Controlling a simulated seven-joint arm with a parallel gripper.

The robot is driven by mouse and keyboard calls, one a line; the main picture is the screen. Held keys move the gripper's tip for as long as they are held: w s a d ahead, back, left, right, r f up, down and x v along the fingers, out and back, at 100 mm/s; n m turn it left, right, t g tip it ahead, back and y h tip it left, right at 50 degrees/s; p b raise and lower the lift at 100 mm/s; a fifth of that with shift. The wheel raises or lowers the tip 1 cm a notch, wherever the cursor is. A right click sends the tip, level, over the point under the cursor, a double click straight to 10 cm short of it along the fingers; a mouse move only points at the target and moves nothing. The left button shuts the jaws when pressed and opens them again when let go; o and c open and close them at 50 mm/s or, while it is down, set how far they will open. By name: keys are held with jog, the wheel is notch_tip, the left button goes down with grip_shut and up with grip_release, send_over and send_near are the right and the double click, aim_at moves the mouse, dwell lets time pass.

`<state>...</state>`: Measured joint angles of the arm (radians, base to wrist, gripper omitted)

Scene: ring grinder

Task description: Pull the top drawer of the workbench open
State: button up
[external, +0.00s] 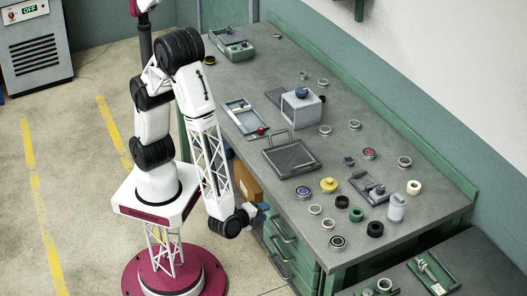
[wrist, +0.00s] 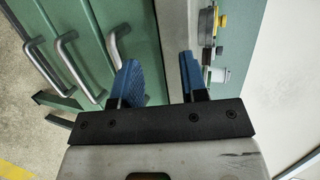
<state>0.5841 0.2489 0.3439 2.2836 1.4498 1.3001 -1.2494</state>
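The workbench (external: 330,235) has a green drawer cabinet with closed drawers and grey bar handles. The top drawer's handle (external: 284,229) is just below the worktop edge; in the wrist view this handle (wrist: 117,42) is the one nearest my fingers. My gripper (external: 254,213) is beside the drawer fronts, near the top handle. In the wrist view its blue fingers (wrist: 160,80) are spread apart with nothing between them. The left finger overlaps the lower end of the top handle in the picture; I cannot tell whether they touch.
Lower handles (wrist: 72,62) lie left of the top one in the wrist view. The worktop carries several rings and caps, a dark tray (external: 291,158) and a grey box (external: 301,106). A cardboard box (external: 248,183) is under the bench. The floor beside the drawers is clear.

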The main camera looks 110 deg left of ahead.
aim_at(278, 230)
jog(key=w+d+f+m+t+h, duration=0.1)
jog(key=d+f+m+t, duration=0.1)
jog(key=d+f, duration=0.4)
jog(key=shift+f+t+h, duration=0.15)
jog(key=shift+t+h, duration=0.15)
jog(key=shift+t, duration=0.4)
jog(key=shift+w+a, duration=0.2)
jog(key=shift+x, duration=3.7)
grip_shut()
